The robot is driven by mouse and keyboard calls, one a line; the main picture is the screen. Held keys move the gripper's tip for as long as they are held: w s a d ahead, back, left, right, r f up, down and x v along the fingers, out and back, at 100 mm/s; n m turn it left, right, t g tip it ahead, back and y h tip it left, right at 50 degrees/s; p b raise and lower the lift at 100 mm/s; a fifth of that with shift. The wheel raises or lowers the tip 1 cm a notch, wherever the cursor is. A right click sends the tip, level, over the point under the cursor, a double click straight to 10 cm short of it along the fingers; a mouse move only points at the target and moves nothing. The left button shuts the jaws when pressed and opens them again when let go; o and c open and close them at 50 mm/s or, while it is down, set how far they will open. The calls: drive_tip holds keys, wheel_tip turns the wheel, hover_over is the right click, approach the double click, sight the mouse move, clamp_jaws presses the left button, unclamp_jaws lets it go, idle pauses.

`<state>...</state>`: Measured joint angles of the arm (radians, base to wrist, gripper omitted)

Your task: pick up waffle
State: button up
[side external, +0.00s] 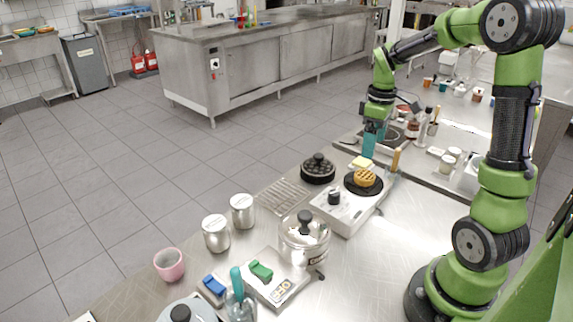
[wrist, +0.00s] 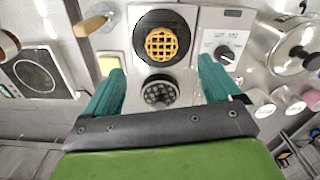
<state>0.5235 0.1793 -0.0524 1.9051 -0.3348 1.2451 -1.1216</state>
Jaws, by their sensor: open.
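The waffle (side external: 364,178) is round, golden and grid-patterned. It lies on a dark round hot plate (side external: 351,187) of a white cooker. In the wrist view the waffle (wrist: 161,44) is near the top centre, on the dark plate (wrist: 178,62). My gripper (side external: 369,150) points down beside and behind the waffle in the side view, apart from it.
A black round waffle-iron part (side external: 318,170) stands left of the cooker. A wooden handle (side external: 395,161) and a yellow block (side external: 361,162) are close to the waffle. A steel pot (side external: 304,243) and metal canisters (side external: 216,236) stand nearer the camera. Bare steel counter (side external: 400,235) lies right of the cooker.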

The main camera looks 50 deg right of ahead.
hover_over(365, 175)
drive_tip(key=f, duration=0.4)
drive_tip(key=shift+s+d+f, duration=0.15)
drive_tip(key=shift+s+f, duration=0.1)
drive_tip(key=shift+s, duration=0.05)
drive_tip(key=shift+w+f, duration=0.2)
drive_tip(key=shift+f, duration=1.25)
drive_tip(key=shift+w+f, duration=0.15)
drive_tip(key=shift+f, duration=1.3)
drive_tip(key=c, duration=1.2)
drive_tip(key=shift+o, duration=0.2)
drive_tip(key=shift+r, duration=0.2)
